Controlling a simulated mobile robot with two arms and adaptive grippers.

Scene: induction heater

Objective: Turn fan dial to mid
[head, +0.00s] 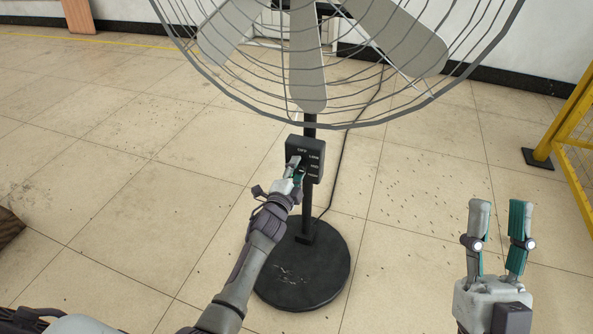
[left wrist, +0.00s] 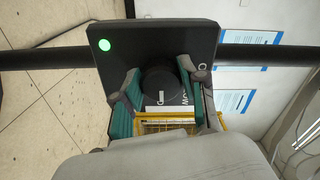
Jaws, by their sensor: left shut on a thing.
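The grey fan (head: 308,60) stands upright, with a black control box (head: 312,146) on its pole. My left gripper (head: 297,167) is at the box and covers the dial in the head view. In the left wrist view, the round black dial (left wrist: 158,82) sits between the fingers of my left gripper (left wrist: 158,75), which is shut on it. Which label the dial points to cannot be told. My right gripper (head: 499,207) is open and empty, at the right.
The fan's round black base (head: 312,275) rests on the tiled floor, with a cable running behind. A yellow frame (head: 575,120) stands at the far right. Floor around the fan is mostly clear.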

